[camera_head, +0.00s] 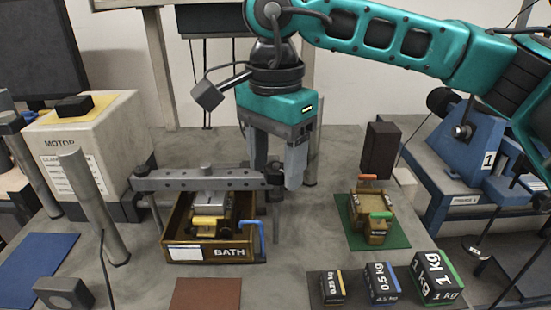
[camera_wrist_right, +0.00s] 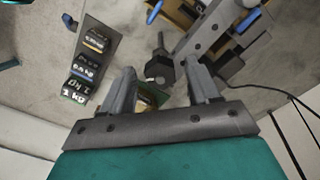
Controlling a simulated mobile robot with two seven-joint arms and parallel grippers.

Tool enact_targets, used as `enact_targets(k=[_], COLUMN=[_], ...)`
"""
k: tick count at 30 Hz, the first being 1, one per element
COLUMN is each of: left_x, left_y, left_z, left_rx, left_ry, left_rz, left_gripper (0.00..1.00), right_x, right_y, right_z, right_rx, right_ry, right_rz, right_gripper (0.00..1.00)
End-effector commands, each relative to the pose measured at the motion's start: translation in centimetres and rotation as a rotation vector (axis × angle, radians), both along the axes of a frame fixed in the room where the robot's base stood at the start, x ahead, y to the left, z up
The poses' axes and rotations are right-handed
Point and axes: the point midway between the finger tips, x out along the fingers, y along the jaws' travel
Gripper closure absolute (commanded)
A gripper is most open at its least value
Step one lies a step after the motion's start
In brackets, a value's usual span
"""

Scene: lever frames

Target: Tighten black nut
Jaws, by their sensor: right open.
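The black nut (camera_head: 274,173) is at the right end of a grey perforated lever bar (camera_head: 205,179). My right gripper (camera_head: 277,180) points down at that end, its two grey fingers open, one on each side of the nut. In the right wrist view the dark nut (camera_wrist_right: 160,68) shows between and slightly beyond the open fingertips (camera_wrist_right: 163,70), with a gap on both sides. The bar (camera_wrist_right: 212,25) runs off toward the top right there. Whether a finger touches the nut, I cannot tell. My left gripper is not in view.
A wooden tray marked BATH (camera_head: 217,254) stands under the bar. A green mat (camera_head: 395,238) with a wooden block, several labelled weights (camera_head: 382,283) and a blue machine (camera_head: 468,150) lie to the right. A motor box (camera_head: 85,140) and grey post (camera_head: 92,205) stand left.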

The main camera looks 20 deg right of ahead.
Motion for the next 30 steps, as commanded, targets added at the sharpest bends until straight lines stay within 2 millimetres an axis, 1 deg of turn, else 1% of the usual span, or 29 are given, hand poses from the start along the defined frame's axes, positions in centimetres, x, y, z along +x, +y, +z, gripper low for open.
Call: enact_targets(k=[6,21,24,30], left_x=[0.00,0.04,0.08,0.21], left_y=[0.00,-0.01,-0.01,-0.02], left_z=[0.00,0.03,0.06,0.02], left_rx=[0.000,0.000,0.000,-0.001], left_ry=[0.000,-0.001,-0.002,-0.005], left_rz=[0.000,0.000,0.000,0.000], left_gripper=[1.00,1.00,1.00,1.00], right_x=[0.00,0.00,0.00,0.00], right_y=[-0.01,-0.01,-0.01,-0.01], right_z=[-0.02,0.02,0.03,0.00], right_rx=[0.000,0.000,0.000,0.000], right_ry=[0.000,0.000,0.000,0.000], right_rz=[0.000,0.000,0.000,-0.014], right_gripper=[0.39,0.87,0.95,0.95])
